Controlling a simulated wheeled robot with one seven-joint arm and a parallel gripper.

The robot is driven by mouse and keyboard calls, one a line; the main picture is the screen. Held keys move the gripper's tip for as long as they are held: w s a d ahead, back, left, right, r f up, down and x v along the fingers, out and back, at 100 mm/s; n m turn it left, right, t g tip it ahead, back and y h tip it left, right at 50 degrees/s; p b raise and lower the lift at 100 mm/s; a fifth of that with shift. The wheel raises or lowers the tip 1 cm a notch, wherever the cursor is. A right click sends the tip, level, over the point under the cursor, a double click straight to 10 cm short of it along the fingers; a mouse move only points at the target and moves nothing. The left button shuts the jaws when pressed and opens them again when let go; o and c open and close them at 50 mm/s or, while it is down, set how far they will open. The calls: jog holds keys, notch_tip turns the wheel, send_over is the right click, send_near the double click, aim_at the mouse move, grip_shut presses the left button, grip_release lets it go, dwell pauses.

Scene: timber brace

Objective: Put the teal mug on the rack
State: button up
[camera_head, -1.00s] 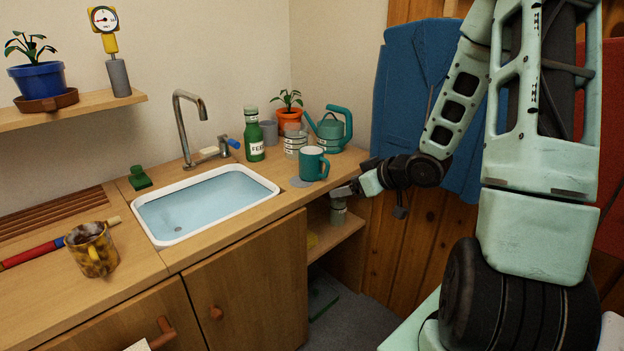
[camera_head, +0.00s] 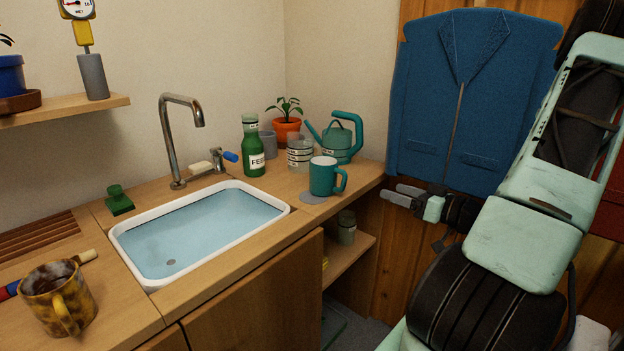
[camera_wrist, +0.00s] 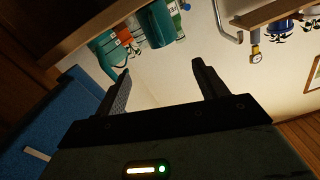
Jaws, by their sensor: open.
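The teal mug (camera_head: 324,177) stands upright on the counter's right end, partly over a grey disc, its handle to the right. It also shows in the wrist view (camera_wrist: 158,27), top centre, beyond my fingers. My gripper (camera_head: 392,194) is open and empty, to the right of the counter end and a little apart from the mug. Its two fingers (camera_wrist: 160,84) show in the wrist view with nothing between them. Brown wooden slats (camera_head: 36,240), which look like the rack, lie left of the sink; nothing stands on their visible part.
A teal watering can (camera_head: 340,139), a glass jar (camera_head: 300,153), a green bottle (camera_head: 253,150) and a potted plant (camera_head: 286,130) crowd behind the mug. The sink (camera_head: 205,225) and tap (camera_head: 170,140) lie between mug and slats. A brown mottled mug (camera_head: 60,295) stands front left.

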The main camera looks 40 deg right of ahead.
jog(key=b, duration=0.1)
send_near(338, 171)
jog(key=w, duration=0.5)
jog(key=shift+w+a+f+b, duration=0.1)
jog(key=shift+w+b, duration=0.1)
jog(key=shift+w, duration=1.15)
jog(key=shift+w+a+f+b, duration=0.1)
jog(key=shift+w+b, duration=0.1)
jog(key=shift+w, duration=1.2)
jog(key=c, duration=1)
